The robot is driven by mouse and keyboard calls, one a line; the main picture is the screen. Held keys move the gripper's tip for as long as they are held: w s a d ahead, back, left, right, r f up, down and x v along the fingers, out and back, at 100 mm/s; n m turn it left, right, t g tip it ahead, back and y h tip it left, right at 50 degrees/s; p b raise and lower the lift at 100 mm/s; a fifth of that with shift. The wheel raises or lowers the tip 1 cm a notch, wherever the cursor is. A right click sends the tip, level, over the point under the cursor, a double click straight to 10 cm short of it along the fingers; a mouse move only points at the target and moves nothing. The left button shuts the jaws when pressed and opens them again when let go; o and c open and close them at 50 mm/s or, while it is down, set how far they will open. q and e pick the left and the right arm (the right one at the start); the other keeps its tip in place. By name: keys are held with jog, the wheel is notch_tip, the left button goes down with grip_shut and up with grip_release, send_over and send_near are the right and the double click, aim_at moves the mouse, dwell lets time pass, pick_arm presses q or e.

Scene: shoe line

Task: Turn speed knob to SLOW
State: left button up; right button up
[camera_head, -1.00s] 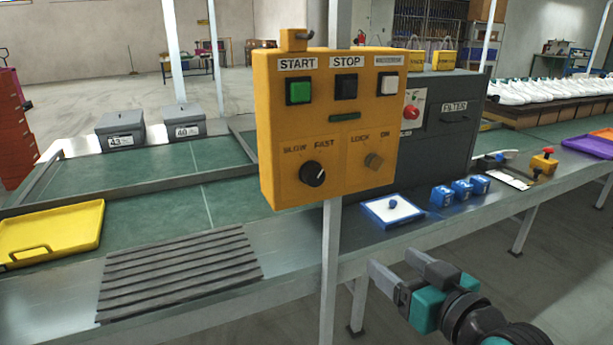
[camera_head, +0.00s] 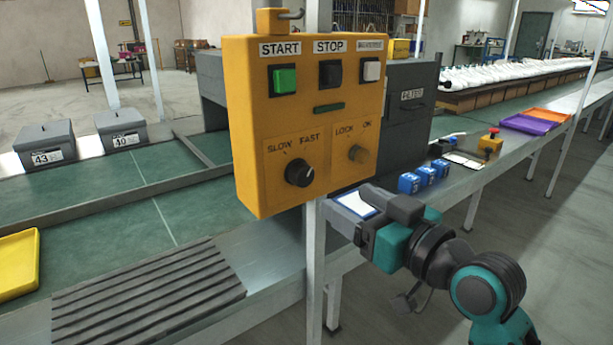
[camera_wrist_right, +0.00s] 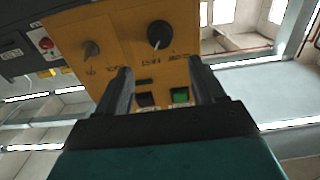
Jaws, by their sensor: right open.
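The yellow control box (camera_head: 250,125) stands on a post at the line's near edge. Its black speed knob (camera_head: 299,172) sits below the SLOW and FAST labels. The knob also shows in the right wrist view (camera_wrist_right: 158,32), where the panel appears upside down. A pale mark is on the knob, but its exact setting is too small to tell. My right gripper (camera_head: 350,207) is open and empty, below and right of the knob, apart from it. In the wrist view its fingers (camera_wrist_right: 162,88) are spread before the panel. My left gripper is not in view.
A LOCK/OK switch (camera_head: 358,154) sits right of the knob. Green (camera_head: 284,79), black (camera_head: 330,73) and white (camera_head: 371,70) buttons are above. Blue boxes (camera_head: 424,174) and a red-topped button box (camera_head: 490,142) are on the line to the right. A ribbed mat (camera_head: 150,295) lies at left.

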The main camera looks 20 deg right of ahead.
aim_at(306, 176)
jog(key=x, duration=1.1)
jog(key=shift+w, duration=0.1)
jog(key=c, duration=1)
